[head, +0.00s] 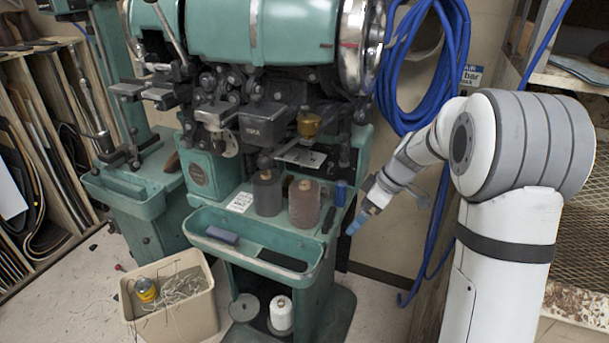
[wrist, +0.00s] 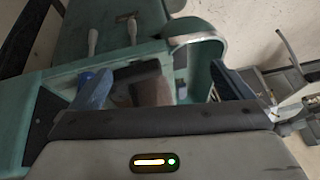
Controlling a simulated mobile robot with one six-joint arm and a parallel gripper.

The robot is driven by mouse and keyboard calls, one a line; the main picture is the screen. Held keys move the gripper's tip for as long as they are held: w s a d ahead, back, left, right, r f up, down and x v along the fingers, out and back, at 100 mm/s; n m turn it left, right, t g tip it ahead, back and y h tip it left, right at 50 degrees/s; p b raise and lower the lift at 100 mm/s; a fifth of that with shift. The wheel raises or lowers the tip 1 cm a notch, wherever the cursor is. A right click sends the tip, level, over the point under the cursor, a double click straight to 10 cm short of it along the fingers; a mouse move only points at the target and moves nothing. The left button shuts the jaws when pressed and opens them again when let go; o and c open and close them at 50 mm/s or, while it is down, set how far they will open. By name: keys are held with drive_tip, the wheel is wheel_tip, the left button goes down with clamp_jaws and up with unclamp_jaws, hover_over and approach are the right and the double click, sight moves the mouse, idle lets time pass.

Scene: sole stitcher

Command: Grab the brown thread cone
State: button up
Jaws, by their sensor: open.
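The brown thread cone (head: 305,206) stands upright on the green machine's shelf in the head view, just right of a dark grey thread cone (head: 267,195). My gripper (head: 357,222) is to the right of the brown cone, apart from it, with its blue fingertips near the shelf's right edge. In the wrist view my gripper (wrist: 163,84) is open, with a blue finger at left and a darker one at right. A brown shape (wrist: 151,90), which looks like the brown cone, shows beyond the gap, nearer the left finger. Its lower part is hidden by my gripper.
A green tray (head: 290,262) with a blue block (head: 222,236) is in front. The stitcher's head (head: 262,125) overhangs the shelf. Blue hose (head: 450,60) hangs behind.

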sight(313, 185)
drive_tip(key=w+r+n+y+p, duration=0.1)
drive_tip(key=w+r+n+p, duration=0.2)
drive_tip(key=w+p, duration=0.25)
drive_tip(key=a, duration=0.4)
drive_tip(key=w+a+p, duration=0.1)
drive_tip(key=a, duration=0.2)
drive_tip(key=w+a, duration=0.1)
drive_tip(key=a, duration=0.3)
drive_tip(key=shift+w+a+r, duration=0.2)
drive_tip(key=shift+w+a, duration=0.05)
drive_tip(key=shift+a, duration=0.1)
drive_tip(key=p+x, duration=0.1)
drive_tip(key=x, duration=0.4)
drive_tip(key=shift+a, duration=0.3)
drive_tip(key=shift+w, duration=0.1)
drive_tip(key=shift+c, duration=0.2)
drive_tip(key=c, duration=1.1)
drive_tip(key=shift+c, duration=0.2)
